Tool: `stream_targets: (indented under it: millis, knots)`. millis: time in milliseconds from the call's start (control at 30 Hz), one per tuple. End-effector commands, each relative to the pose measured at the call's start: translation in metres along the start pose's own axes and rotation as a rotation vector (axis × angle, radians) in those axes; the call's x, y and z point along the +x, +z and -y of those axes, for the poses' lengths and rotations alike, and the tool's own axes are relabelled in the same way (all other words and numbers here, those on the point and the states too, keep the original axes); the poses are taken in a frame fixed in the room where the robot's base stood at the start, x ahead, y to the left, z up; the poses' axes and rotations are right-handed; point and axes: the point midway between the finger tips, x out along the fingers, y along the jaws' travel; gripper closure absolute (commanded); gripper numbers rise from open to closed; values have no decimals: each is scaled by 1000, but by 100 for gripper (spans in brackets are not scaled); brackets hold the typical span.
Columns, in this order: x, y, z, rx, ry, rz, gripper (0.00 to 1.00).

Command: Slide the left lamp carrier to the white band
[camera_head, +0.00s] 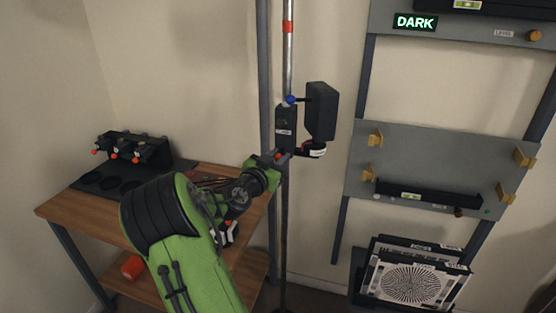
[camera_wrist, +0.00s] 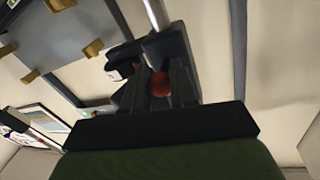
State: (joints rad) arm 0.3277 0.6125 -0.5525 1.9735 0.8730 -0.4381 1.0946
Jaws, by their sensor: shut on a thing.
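In the wrist view my gripper's dark fingers (camera_wrist: 160,88) are shut on the red knob, one on each side. A red band (camera_head: 288,27) circles the pole above the carrier.
A wooden bench (camera_head: 85,212) with a black rack (camera_head: 135,149) stands at left. A grey wall panel (camera_head: 430,150) with yellow brackets is at right, above a patterned disc panel (camera_head: 412,284). A lit DARK sign (camera_head: 415,22) hangs upper right. The pole above the carrier looks clear up to the red band.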

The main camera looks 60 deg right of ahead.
Motion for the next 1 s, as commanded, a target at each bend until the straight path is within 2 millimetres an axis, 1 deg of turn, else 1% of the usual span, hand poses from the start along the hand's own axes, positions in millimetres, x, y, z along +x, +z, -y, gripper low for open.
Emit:
stream_targets:
  millis: [167,200,300,333,567,667,767,1000]
  knots:
    - [0,-1,0,0,0,0,100]
    - [0,-1,0,0,0,0,67]
    - [0,-1,0,0,0,-1,52]
    - [0,-1,0,0,0,-1,50]
    - [0,-1,0,0,0,-1,50]
    - [-7,0,1,1,-2,0,50]
    - [-26,1,2,0,-5,2,50]
    - [-95,2,2,-2,-8,3,50]
